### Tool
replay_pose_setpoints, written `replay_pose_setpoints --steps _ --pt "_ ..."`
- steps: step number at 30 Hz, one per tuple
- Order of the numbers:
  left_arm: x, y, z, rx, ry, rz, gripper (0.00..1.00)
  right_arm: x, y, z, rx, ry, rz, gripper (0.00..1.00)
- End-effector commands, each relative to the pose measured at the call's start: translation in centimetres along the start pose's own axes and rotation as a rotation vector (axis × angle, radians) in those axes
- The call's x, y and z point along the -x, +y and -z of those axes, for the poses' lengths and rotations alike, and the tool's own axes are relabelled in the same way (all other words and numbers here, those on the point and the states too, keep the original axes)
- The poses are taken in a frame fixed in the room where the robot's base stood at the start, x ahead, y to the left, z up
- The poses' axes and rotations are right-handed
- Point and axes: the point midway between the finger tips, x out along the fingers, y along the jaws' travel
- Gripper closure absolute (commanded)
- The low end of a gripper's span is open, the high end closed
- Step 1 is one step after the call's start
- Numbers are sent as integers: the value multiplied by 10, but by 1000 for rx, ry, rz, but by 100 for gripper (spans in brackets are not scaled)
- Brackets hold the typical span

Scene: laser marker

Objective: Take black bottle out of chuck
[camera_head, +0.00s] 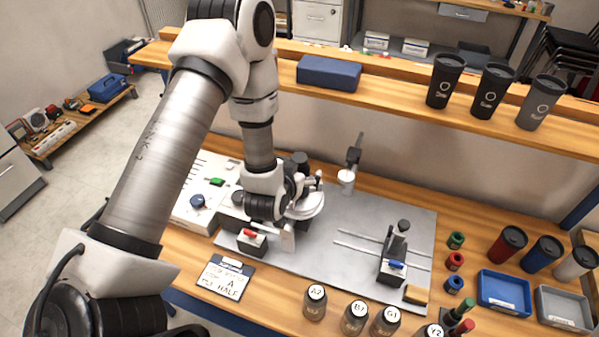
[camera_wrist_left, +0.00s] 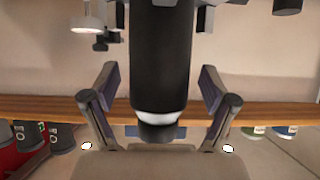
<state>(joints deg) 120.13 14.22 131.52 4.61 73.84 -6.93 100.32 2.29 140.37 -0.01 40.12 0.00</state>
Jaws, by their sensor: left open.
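The black bottle (camera_wrist_left: 160,60) stands lengthwise in the middle of the left wrist view, with a pale band and a narrower dark end at the bottom of the picture. My left gripper (camera_wrist_left: 160,85) is open, with one finger on each side of the bottle and a visible gap on both sides. Grey pieces (camera_wrist_left: 205,18) flank the bottle's upper end in that view; I cannot tell if they are chuck jaws. In the head view my left gripper (camera_head: 304,186) is over the left part of the metal plate, and my arm hides most of the chuck area. My right gripper is not in view.
The metal plate (camera_head: 330,268) carries a lamp-like head on a post (camera_head: 346,178) and a clamp with a blue handle (camera_head: 396,265). Several labelled bottles (camera_head: 316,300) line the front edge. Cups (camera_head: 446,80) stand on the shelf behind; trays (camera_head: 503,290) lie at right.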

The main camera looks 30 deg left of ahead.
Motion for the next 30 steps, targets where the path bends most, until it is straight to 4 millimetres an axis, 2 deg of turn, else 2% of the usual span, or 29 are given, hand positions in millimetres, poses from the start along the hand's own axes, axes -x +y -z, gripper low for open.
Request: replay_pose_setpoints --steps 5,11,12,23,30 --pt "-1 0 -1 0 0 -1 15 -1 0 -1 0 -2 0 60" --pt "-1 0 -1 -1 0 -1 82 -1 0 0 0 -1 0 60" --pt "-1 0 -1 -1 -1 -1 84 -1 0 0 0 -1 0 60" --pt "0 0 0 -1 -2 -1 85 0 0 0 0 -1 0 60" --pt "2 2 20 -2 2 -3 85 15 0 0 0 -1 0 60"
